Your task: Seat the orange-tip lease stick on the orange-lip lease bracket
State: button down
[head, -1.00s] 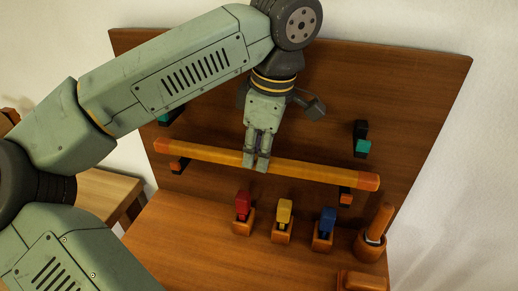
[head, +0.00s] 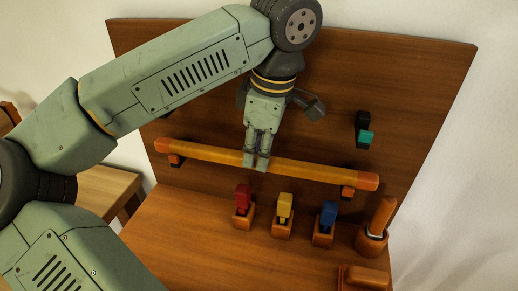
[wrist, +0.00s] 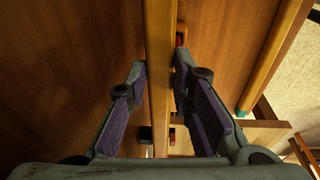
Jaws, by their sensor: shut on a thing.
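The lease stick (head: 215,154) is a long wooden bar with orange tips. It lies nearly level across the back board, its right end lower in the head view. My gripper (head: 256,162) is shut on it near its middle, from above. In the wrist view the stick (wrist: 159,70) runs between my fingers. The orange-lip bracket shows at both ends, as a left arm (head: 176,160) and a right arm (head: 348,192), just under the stick in the picture. The stick partly covers both arms. I cannot tell whether it touches them.
A teal-lip bracket (head: 365,135) sticks out higher on the right of the board (head: 415,80). Red (head: 242,198), yellow (head: 285,206) and blue (head: 328,214) pieces stand in wooden holders below the stick. A wooden cup (head: 371,240) holds an upright handle at right.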

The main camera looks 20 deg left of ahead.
jog(key=shift+f, duration=0.2)
jog(key=shift+f+b, duration=0.4)
jog(key=shift+b, duration=0.1)
jog(key=shift+r, duration=0.1)
jog(key=c, duration=1.3)
grip_release()
jog(key=r, duration=0.5)
jog(key=d+r, duration=0.1)
jog(key=r, duration=0.1)
jog(key=shift+s+d+r, duration=0.1)
jog(key=shift+s+r, duration=0.1)
jog(key=shift+s, duration=0.1)
